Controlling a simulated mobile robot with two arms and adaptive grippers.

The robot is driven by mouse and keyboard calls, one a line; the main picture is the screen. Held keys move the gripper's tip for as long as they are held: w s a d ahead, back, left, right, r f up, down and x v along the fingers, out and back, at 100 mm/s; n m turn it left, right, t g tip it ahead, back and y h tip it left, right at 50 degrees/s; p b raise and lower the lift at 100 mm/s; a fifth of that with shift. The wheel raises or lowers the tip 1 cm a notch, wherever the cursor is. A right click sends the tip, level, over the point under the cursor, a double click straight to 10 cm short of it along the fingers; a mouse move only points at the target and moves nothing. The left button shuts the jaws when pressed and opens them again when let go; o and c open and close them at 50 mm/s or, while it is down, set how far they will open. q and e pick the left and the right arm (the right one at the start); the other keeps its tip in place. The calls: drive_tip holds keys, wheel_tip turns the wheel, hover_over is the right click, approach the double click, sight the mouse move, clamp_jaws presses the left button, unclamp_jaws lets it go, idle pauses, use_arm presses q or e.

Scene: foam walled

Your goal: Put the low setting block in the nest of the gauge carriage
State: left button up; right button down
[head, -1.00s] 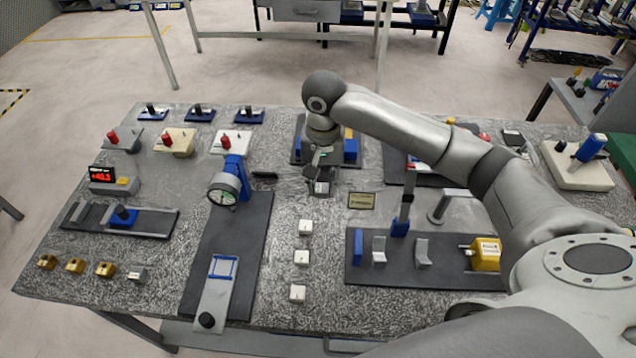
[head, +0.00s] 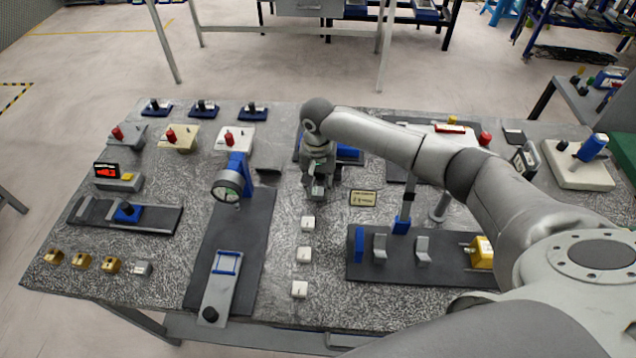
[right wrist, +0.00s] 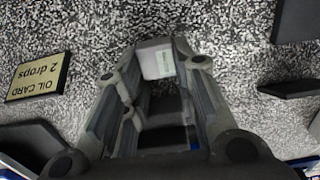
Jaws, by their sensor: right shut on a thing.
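My right gripper (head: 317,190) is shut on a small pale grey block with a label. The block shows between the fingertips in the right wrist view (right wrist: 157,62); its label is too small to read. In the head view the gripper is over the middle of the table, behind a column of three white blocks (head: 304,255). The gauge carriage (head: 218,292) is a grey plate with a black knob, lying on a long dark base to the left. Its nest (head: 227,263) is a blue frame and looks empty. My left gripper is not in view.
A dial gauge (head: 228,187) on a blue stand rises at the back of the dark base. An oil card (head: 363,198) lies right of the gripper. A dark fixture plate (head: 440,275) with upright parts is at the right. Several brass pieces (head: 82,261) sit front left.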

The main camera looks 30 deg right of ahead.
drive_tip(key=shift+f, duration=0.1)
drive_tip(key=c, duration=1.2)
unclamp_jaws()
drive_tip(key=shift+o, duration=0.2)
